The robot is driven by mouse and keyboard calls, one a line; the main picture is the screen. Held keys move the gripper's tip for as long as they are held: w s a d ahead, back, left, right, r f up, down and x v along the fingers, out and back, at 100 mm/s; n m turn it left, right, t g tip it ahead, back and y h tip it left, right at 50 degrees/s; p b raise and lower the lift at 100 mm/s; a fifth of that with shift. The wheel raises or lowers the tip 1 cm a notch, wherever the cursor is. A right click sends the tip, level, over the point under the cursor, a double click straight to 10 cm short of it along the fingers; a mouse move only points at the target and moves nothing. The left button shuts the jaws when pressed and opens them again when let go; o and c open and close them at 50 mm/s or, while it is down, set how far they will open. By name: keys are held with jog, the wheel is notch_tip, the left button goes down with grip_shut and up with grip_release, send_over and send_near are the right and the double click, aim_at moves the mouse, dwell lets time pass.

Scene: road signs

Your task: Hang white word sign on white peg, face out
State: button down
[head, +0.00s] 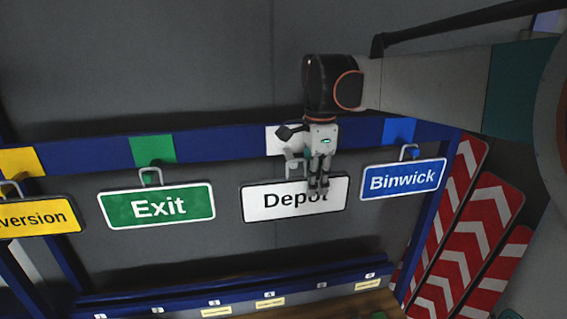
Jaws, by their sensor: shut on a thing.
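The white word sign (265,204), reading "Depot", is in the head view below the white patch (273,141) on the blue rail. Its lettering faces out toward me and it is slightly tilted, its right end higher. My gripper (318,186) is shut on the white sign near the upper right of its face; the fingers cover part of the word. A grey hook piece (293,162) shows just left of the gripper, above the sign. The white peg is mostly hidden behind the gripper, so I cannot tell whether the sign's hanger is around it.
The blue rail (220,147) also bears a green Exit sign (120,210) and a yellow sign (38,220) at left, and a blue Binwick sign (425,180) close at right. Red-and-white chevron boards (485,225) lean at right. A lower blue ledge (190,295) carries small labels.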

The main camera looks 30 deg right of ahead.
jog(key=shift+s+a+r, duration=0.15)
jog(key=shift+s+a, duration=0.05)
jog(key=shift+a, duration=0.1)
jog(key=w, duration=0.1)
jog(key=w+d, duration=0.1)
jog(key=w, duration=0.3)
jog(key=shift+w+d, duration=0.15)
jog(key=shift+d, duration=0.25)
jog(key=shift+f+b, duration=0.75)
jog(key=shift+f, duration=0.15)
jog(key=c, duration=1.5)
grip_release()
jog(key=shift+c, duration=0.2)
